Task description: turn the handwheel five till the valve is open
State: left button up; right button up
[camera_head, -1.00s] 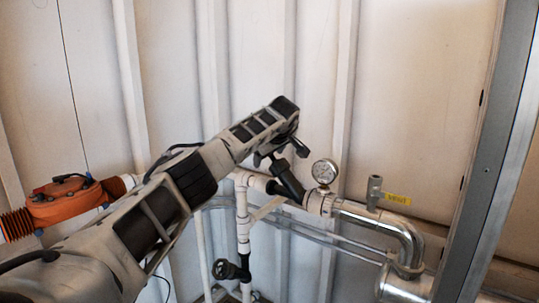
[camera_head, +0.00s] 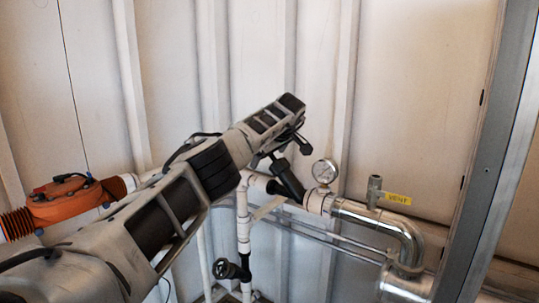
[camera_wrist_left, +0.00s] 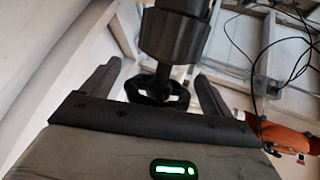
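A black handwheel (camera_wrist_left: 158,88) shows in the left wrist view, on the end of a dark valve body (camera_wrist_left: 175,32). No number shows on it, so I cannot confirm that it is handwheel five. In the head view the dark valve body (camera_head: 287,180) slants up from the white pipe, and its wheel end is mostly hidden by my left gripper (camera_head: 283,150). In the wrist view the left gripper (camera_wrist_left: 159,74) is open, with one finger on each side of the handwheel and narrow gaps visible. My right gripper is not in view.
A pressure gauge (camera_head: 325,171) and a small grey valve with a yellow tag (camera_head: 398,199) stand right of the gripper. Another black handwheel (camera_head: 225,269) is below. An orange fitting (camera_head: 70,200) is at left, and a metal post (camera_head: 490,150) at right.

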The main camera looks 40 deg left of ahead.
pick_arm(q)
jog(key=shift+d+r, duration=0.1)
jog(key=shift+d+r, duration=0.15)
jog(key=shift+r, duration=0.05)
jog(key=b+v, duration=0.3)
jog(key=v, duration=1.2)
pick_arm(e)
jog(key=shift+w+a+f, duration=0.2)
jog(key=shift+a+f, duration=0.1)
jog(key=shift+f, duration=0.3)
pick_arm(q)
jog(key=shift+s, duration=0.1)
